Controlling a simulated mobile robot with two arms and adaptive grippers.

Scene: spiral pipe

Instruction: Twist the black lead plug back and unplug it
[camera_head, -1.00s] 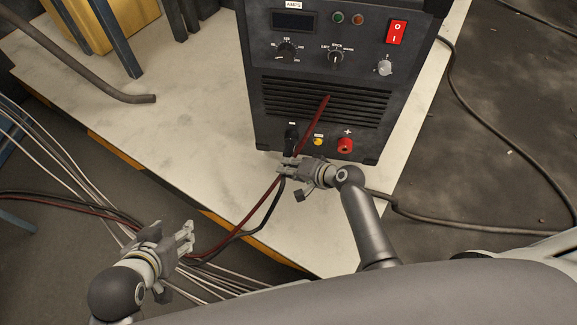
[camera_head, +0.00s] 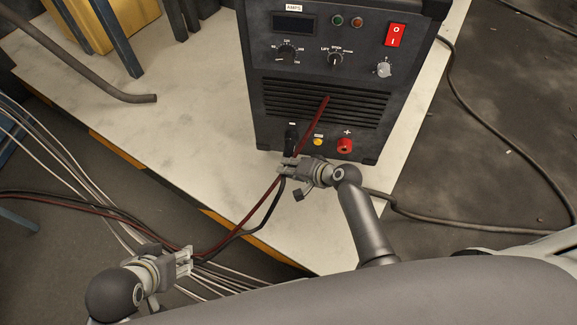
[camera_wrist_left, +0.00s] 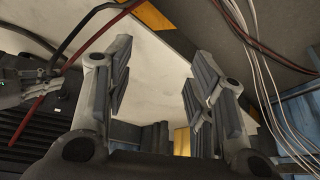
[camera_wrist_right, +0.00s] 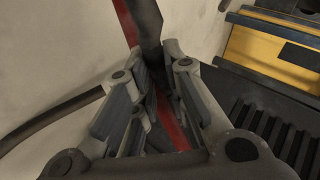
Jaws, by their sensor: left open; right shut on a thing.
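The black lead plug (camera_head: 291,136) stands at the lower left of the welder's front panel, at its socket. My right gripper (camera_head: 286,167) is at its lower end, shut on it. In the right wrist view the black lead (camera_wrist_right: 149,35) runs between the fingers (camera_wrist_right: 155,95), with a red lead behind it. The fingers hide part of the grip, and I cannot tell how far the plug is turned. My left gripper (camera_head: 190,261) is open and empty, low at the left, away from the welder; its spread fingers show in the left wrist view (camera_wrist_left: 155,90).
The welder (camera_head: 320,75) stands on a pale bench top (camera_head: 190,110). A red lead (camera_head: 312,125) crosses its front, left of the red plus socket (camera_head: 345,145). Several pale cables (camera_head: 75,170) hang at the left. Blue legs and a yellow block (camera_head: 110,25) stand behind.

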